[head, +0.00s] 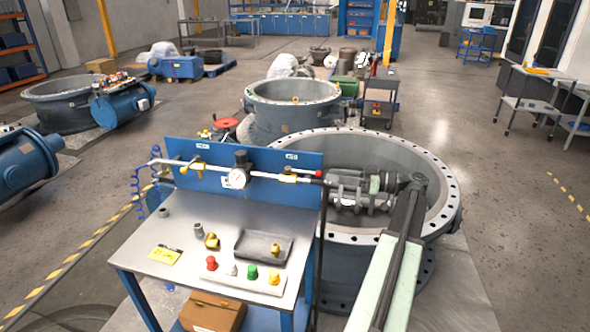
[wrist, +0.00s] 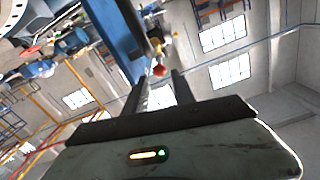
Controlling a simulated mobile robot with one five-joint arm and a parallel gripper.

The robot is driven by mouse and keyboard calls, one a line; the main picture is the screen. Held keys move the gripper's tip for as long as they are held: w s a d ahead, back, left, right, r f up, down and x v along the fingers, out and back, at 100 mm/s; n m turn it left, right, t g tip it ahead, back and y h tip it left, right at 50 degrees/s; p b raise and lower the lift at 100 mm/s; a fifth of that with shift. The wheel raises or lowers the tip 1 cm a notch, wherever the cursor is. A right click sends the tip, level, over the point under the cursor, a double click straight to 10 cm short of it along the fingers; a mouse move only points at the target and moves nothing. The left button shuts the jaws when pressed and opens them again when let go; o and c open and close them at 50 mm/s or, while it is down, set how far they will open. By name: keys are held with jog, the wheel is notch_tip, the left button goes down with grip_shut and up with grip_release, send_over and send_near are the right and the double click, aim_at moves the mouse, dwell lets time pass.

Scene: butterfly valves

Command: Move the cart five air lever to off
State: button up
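The blue cart (head: 250,157) has a back panel carrying a pale air pipe (head: 262,174), a round gauge (head: 238,179) and yellow lever parts. One yellow lever (head: 287,178) is right of the gauge; another yellow part (head: 195,163) is at the left. A red end piece (head: 319,174) is at the pipe's right end. My gripper (head: 331,186) is just right of the panel, near that end. In the wrist view my gripper (wrist: 159,82) is open and empty, with a red knob (wrist: 159,71) seen ahead between its fingers. I cannot read a cart number or the lever's setting.
The cart's metal top (head: 190,235) holds a grey tray (head: 264,247), a strip of coloured buttons (head: 240,281) and small fittings. A large flanged valve ring (head: 445,205) stands under and behind my arm. Open floor (head: 520,220) lies to the right.

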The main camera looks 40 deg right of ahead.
aim_at(292, 170)
jog(key=x, duration=1.2)
jog(key=shift+w, duration=0.1)
grip_shut()
dwell(0.9)
